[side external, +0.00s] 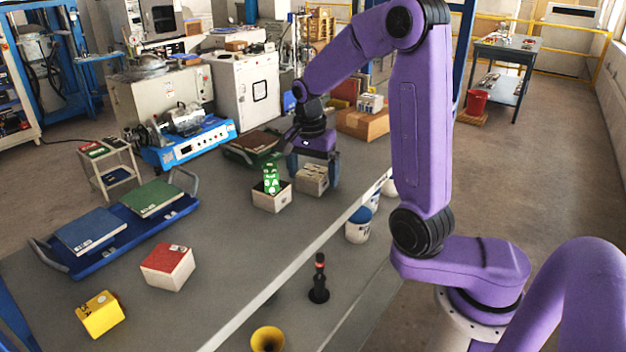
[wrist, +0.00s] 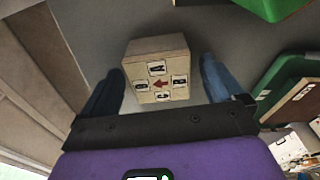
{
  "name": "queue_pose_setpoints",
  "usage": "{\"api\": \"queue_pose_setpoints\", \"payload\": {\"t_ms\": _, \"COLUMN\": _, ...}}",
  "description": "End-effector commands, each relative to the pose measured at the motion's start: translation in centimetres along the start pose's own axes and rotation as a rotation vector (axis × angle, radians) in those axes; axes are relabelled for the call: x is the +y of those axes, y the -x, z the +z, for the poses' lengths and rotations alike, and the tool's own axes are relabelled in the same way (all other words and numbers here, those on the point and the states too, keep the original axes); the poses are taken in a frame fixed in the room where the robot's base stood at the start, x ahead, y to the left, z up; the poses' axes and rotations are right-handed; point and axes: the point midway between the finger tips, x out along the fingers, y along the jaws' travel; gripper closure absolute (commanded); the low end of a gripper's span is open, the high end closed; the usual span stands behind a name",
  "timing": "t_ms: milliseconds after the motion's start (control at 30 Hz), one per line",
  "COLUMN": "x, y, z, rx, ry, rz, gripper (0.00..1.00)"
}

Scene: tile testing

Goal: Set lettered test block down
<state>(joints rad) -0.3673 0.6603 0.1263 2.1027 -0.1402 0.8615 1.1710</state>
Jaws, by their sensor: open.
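The lettered test block (side external: 312,181) is a cream cube that appears to rest on the grey table. In the wrist view the block (wrist: 157,62) shows a face with letter labels around a red arrow. My gripper (side external: 314,172) is above it, pointing down, with its blue fingers on either side. In the wrist view my gripper (wrist: 160,85) is open, with a visible gap between the block and the right finger. The gap at the left finger is small, and I cannot tell whether it touches.
A green tray with a brown tile (side external: 254,141) lies behind. A red-topped block (side external: 168,266), yellow block (side external: 100,313) and blue tray (side external: 130,226) are farther left. The table's middle is clear.

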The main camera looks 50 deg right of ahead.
Motion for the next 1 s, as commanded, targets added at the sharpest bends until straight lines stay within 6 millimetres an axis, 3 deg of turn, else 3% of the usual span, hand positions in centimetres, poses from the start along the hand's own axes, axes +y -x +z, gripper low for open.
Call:
{"api": "queue_pose_setpoints", "payload": {"t_ms": 300, "x": 0.0, "y": -0.6, "z": 0.0, "rx": 0.001, "ry": 0.000, "rz": -0.001, "gripper": 0.05}}
{"api": "queue_pose_setpoints", "payload": {"t_ms": 367, "x": 0.0, "y": -0.6, "z": 0.0, "rx": 0.001, "ry": 0.000, "rz": -0.001, "gripper": 0.21}}
{"api": "queue_pose_setpoints", "payload": {"t_ms": 500, "x": 0.0, "y": -0.6, "z": 0.0, "rx": 0.001, "ry": 0.000, "rz": -0.001, "gripper": 0.67}}
{"api": "queue_pose_setpoints", "payload": {"t_ms": 567, "x": 0.0, "y": -0.6, "z": 0.0, "rx": 0.002, "ry": 0.000, "rz": -0.002, "gripper": 0.84}}
{"api": "queue_pose_setpoints", "payload": {"t_ms": 1000, "x": -0.1, "y": 0.6, "z": -0.2, "rx": 0.003, "ry": 0.000, "rz": -0.005, "gripper": 0.84}}
